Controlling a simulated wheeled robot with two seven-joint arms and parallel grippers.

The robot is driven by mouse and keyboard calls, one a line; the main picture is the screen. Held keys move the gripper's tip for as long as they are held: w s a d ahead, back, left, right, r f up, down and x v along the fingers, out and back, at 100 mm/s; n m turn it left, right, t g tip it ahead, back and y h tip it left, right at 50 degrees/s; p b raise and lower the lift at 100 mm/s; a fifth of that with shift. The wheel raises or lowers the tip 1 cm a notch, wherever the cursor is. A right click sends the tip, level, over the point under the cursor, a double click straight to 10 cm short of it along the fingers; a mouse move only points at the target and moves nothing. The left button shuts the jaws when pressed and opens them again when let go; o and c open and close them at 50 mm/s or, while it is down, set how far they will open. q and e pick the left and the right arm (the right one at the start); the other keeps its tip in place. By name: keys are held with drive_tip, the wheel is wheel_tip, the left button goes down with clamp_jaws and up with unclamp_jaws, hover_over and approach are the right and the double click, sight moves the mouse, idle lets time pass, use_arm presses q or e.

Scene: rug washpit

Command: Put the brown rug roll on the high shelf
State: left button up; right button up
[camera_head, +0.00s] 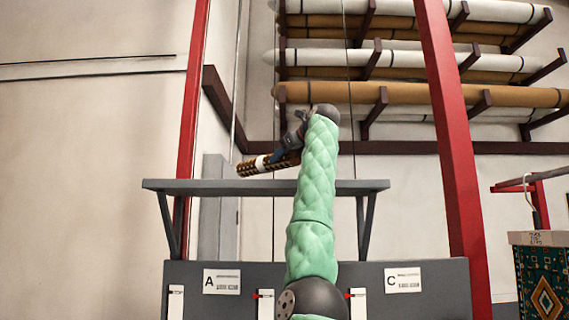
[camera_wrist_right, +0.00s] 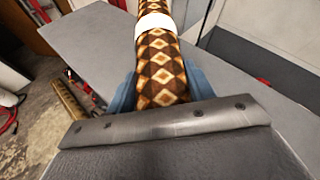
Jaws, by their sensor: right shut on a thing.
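The brown rug roll (camera_head: 256,166) has a diamond pattern and a white band. My right gripper (camera_head: 286,150) is shut on it, at the end of my green-sleeved arm. In the right wrist view the roll (camera_wrist_right: 161,62) runs away from between the blue fingers of my right gripper (camera_wrist_right: 160,88). The high shelf (camera_head: 215,187) is a grey board on angled brackets. In the head view the roll appears just above its top edge; I cannot tell whether it touches. The shelf's grey surface (camera_wrist_right: 100,42) shows below the roll in the wrist view. My left gripper is not in view.
A grey panel with signs A (camera_head: 221,281) and C (camera_head: 403,280) stands below the shelf. Red posts (camera_head: 455,130) rise on both sides. A wall rack holds long rolls (camera_head: 420,93) behind. A patterned rug (camera_head: 541,283) hangs at right. The shelf's right end looks clear.

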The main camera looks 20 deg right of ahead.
sight(285, 168)
drive_tip(key=shift+s+f, duration=0.1)
drive_tip(key=shift+f, duration=0.15)
drive_tip(key=shift+f+p, duration=1)
drive_tip(key=shift+f, duration=0.7)
drive_tip(key=shift+f, duration=0.15)
drive_tip(key=o, duration=1.2)
